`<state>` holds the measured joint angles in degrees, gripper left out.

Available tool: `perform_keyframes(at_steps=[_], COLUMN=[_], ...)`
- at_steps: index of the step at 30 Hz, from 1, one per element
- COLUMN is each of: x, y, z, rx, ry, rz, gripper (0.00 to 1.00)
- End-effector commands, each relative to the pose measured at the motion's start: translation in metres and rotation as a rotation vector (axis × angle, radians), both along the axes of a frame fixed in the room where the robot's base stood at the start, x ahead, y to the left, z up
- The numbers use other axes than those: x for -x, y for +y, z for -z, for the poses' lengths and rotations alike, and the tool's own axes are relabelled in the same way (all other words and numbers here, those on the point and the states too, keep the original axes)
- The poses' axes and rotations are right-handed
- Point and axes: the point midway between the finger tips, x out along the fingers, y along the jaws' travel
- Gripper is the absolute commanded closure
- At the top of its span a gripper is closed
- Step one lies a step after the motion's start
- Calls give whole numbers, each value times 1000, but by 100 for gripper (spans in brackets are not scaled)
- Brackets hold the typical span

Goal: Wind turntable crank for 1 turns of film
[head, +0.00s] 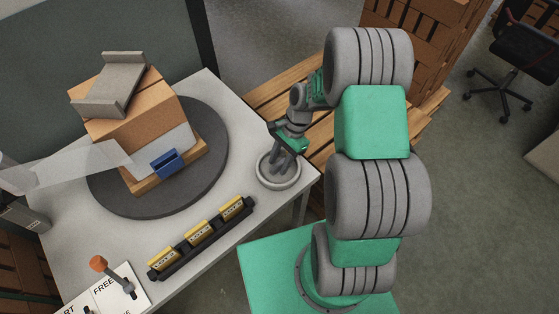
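The dark round turntable (105,195) lies on the white table. On it a wooden pallet bears a wrapped pale load and a cardboard box (145,110) with a grey slab on top. A sheet of translucent film (75,165) runs from the left edge to the load. A round grey crank wheel (278,183) sits at the table's right corner. My gripper (284,158) is directly over the crank wheel, pointing down. The fingers are small and partly merge with the grey parts there, so I cannot tell whether they grip a handle.
A black rail (165,274) with three yellow blocks lies along the table's front. An orange-knobbed lever (98,263) stands on a white plate marked "FREE" at lower left. Wooden pallets (265,95) and stacked bricks (400,30) are behind. An office chair (525,50) stands at upper right.

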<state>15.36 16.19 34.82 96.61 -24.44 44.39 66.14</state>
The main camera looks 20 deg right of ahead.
Motion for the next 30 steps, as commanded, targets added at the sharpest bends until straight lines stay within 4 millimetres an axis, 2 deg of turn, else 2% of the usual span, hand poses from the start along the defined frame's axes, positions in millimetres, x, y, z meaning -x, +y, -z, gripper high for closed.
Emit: perform_keyframes(at_steps=[4, 18, 30], x=[0, 0, 0], y=[0, 0, 0], z=[0, -1, -1], rx=[0, 0, 0], ry=[0, 0, 0], rz=[0, 0, -2], gripper=[63, 100, 100])
